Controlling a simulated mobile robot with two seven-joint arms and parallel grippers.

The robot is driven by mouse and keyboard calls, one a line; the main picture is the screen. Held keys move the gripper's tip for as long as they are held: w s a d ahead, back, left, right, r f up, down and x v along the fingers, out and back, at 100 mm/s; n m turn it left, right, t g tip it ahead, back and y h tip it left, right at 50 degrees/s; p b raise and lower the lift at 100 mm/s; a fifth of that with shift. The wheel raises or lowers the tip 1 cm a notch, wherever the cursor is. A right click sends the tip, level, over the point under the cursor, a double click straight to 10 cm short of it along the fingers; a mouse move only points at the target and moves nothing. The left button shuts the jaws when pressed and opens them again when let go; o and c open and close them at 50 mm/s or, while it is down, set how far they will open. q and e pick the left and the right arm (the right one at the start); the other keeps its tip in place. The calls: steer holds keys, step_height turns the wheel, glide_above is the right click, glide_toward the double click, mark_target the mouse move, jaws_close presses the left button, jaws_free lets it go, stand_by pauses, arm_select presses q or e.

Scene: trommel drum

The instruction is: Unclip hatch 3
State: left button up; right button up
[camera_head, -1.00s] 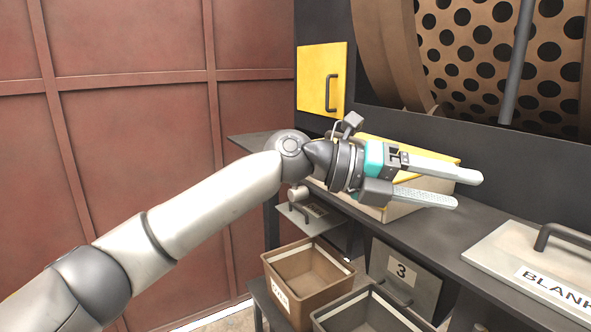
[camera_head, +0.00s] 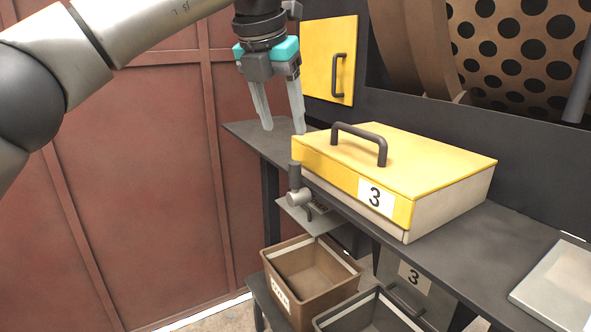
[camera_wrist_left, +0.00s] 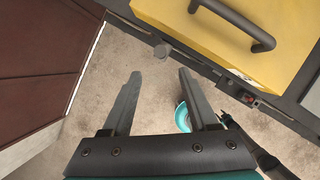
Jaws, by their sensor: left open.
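Hatch 3 is a box with a yellow lid (camera_head: 440,163), a dark bar handle and a "3" label, on the dark bench; the lid lies shut. A grey clip lever (camera_head: 295,176) stands upright at the box's left front corner, with a round pivot below it. My left gripper (camera_head: 283,130) is open and empty, fingers pointing down, above and slightly left of the lever in the picture. My right gripper is not seen.
A yellow door (camera_head: 320,60) with a handle is on the back wall. A light plate (camera_head: 560,285) lies at the right. The drum is behind.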

arm_select(q)
glide_above(292, 162)
steer(key=s, duration=0.2)
steer(key=f, duration=0.4)
steer(key=shift+a, duration=0.4)
steer(key=x, duration=0.7)
steer(key=shift+f, duration=0.15)
steer(key=shift+w+d+f, duration=0.1)
steer(key=shift+w+f, duration=0.05)
steer(key=shift+f, duration=0.25)
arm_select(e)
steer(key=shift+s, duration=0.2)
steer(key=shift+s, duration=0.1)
arm_select(q)
steer(key=shift+c, duration=0.5)
jaws_close()
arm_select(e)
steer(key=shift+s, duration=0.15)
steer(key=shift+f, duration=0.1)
